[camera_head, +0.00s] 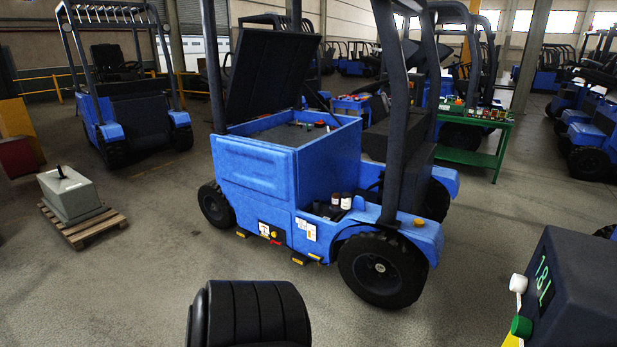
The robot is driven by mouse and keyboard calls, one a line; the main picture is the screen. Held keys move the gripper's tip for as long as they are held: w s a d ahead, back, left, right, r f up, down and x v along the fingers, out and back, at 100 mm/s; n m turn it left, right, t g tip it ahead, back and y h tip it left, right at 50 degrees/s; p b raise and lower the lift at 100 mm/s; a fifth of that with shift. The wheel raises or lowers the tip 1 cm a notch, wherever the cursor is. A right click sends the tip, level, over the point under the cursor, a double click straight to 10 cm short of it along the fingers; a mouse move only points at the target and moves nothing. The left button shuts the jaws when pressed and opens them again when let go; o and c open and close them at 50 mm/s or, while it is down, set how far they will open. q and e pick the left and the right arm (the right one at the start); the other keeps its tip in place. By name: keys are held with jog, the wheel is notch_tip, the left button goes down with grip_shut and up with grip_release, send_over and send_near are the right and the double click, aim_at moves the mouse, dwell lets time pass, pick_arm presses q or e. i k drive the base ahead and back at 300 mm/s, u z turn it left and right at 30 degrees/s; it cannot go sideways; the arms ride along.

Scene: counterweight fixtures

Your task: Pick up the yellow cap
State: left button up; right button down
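A small orange-yellow cap (418,222) sits on the rear fender of the blue forklift (255,170), above its near wheel. It is the clearest yellow cap in view. The forklift's dark hood (272,75) stands raised over an open battery compartment (285,135), where several tiny coloured caps show, too small to tell apart. Neither of my grippers is in view.
Two small bottles (340,201) stand on the forklift's side step. A black ribbed object (248,312) is at bottom centre. A grey box (70,193) rests on a pallet (85,228). A green table (470,158) stands behind.

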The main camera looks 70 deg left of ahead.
aim_at(419, 222)
jog(key=u, duration=2.65)
jog(key=k, duration=0.4)
jog(key=u, duration=0.7)
jog(key=i, duration=1.2)
jog(key=z, duration=0.8)
jog(key=i, duration=0.6)
jog(key=z, duration=1.1)
jog(key=i, duration=0.75)
jog(key=z, duration=0.2)
